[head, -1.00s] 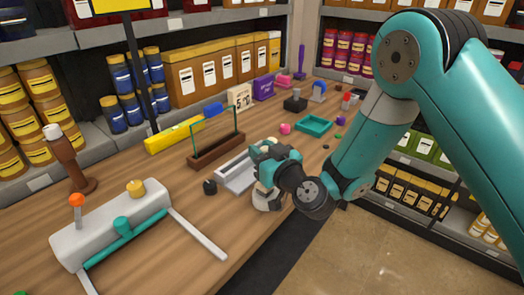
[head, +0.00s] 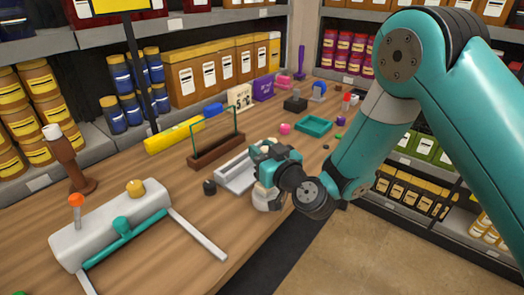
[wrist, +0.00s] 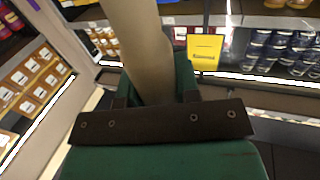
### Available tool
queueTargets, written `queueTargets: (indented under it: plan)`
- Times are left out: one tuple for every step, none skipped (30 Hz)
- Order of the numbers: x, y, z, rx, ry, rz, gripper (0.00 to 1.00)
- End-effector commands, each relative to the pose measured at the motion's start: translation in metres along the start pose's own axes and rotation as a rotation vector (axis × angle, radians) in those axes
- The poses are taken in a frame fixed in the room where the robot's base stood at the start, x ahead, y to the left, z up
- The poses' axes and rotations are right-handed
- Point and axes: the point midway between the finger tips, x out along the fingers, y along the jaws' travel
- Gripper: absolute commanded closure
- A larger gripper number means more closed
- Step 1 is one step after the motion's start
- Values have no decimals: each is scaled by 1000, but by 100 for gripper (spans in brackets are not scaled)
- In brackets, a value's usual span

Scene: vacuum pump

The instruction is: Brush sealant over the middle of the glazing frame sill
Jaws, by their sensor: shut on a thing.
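What looks like the glazing frame stands mid-bench in the head view, a thin green-edged upright pane on a long brown sill (head: 216,153). My gripper (head: 266,172) is to the right of it and nearer the front edge, apart from the sill. It is shut on a tan handle (wrist: 143,55), which rises between the jaws in the wrist view and appears to be the brush. A pale part (head: 265,200) shows below the gripper in the head view. The brush's bristles cannot be made out.
A light grey metal tray (head: 226,184) lies between the sill and my gripper. A small black knob (head: 209,188) is beside it. A yellow and blue tube (head: 175,135) lies behind the frame. A white pump-like body (head: 85,232) fills the front left.

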Motion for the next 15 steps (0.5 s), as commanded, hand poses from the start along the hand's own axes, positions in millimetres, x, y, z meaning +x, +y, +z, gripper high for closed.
queueTargets:
  plan:
    - [-1, 0, 2, -1, -5, -1, 94]
    - [-1, 0, 1, -1, -5, -1, 94]
    - [-1, 0, -1, -1, -5, -1, 94]
    - [-1, 0, -3, 0, -5, -1, 94]
    - [-1, 0, -6, 0, -5, -1, 94]
    - [0, 0, -10, 0, -4, -1, 94]
    - [0, 0, -13, 0, -4, -1, 94]
    - [0, 0, -16, 0, -4, -1, 94]
    - [0, 0, -20, 0, -4, -1, 94]
    - [0, 0, -22, -1, -3, -1, 94]
    - [0, 0, -25, -1, -3, -1, 94]
    - [0, 0, -28, -1, -3, -1, 94]
    - [0, 0, -31, 0, -3, -1, 94]
    - [0, 0, -34, 0, -3, -1, 94]
    - [0, 0, -37, 0, -3, -1, 94]
